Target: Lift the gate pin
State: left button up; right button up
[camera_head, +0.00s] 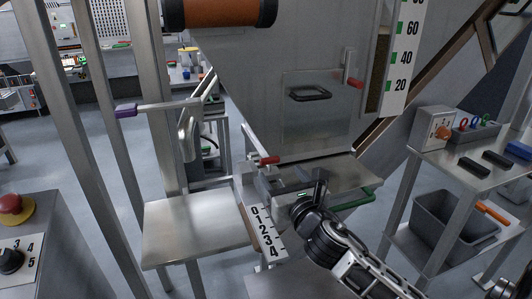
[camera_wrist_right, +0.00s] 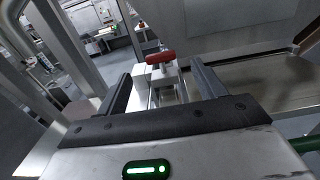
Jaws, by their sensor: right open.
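The gate pin with its red handle (camera_head: 268,160) sits at the front of the metal chute, just above the numbered scale. In the right wrist view the red handle (camera_wrist_right: 160,57) lies crosswise on a pale metal block, beyond my fingers. My right gripper (camera_head: 304,188) is to the right of the pin and nearer to me in the head view. In the wrist view its two dark fingers (camera_wrist_right: 164,80) are apart, with nothing between them. The handle appears ahead of the gap, not touching either finger. The pin's lower part is hidden. My left gripper is not in view.
A black-and-white scale (camera_head: 263,232) runs beside a bare steel shelf (camera_head: 190,225). A second red-tipped lever (camera_head: 354,82) is on the hopper panel above. A green bar (camera_head: 355,200) is right of my gripper. A cart with a grey bin (camera_head: 445,218) stands at right.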

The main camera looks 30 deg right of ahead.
aim_at(271, 160)
jog(key=x, duration=0.9)
jog(key=shift+w, duration=0.35)
jog(key=shift+w+d, duration=0.1)
jog(key=shift+w, duration=0.35)
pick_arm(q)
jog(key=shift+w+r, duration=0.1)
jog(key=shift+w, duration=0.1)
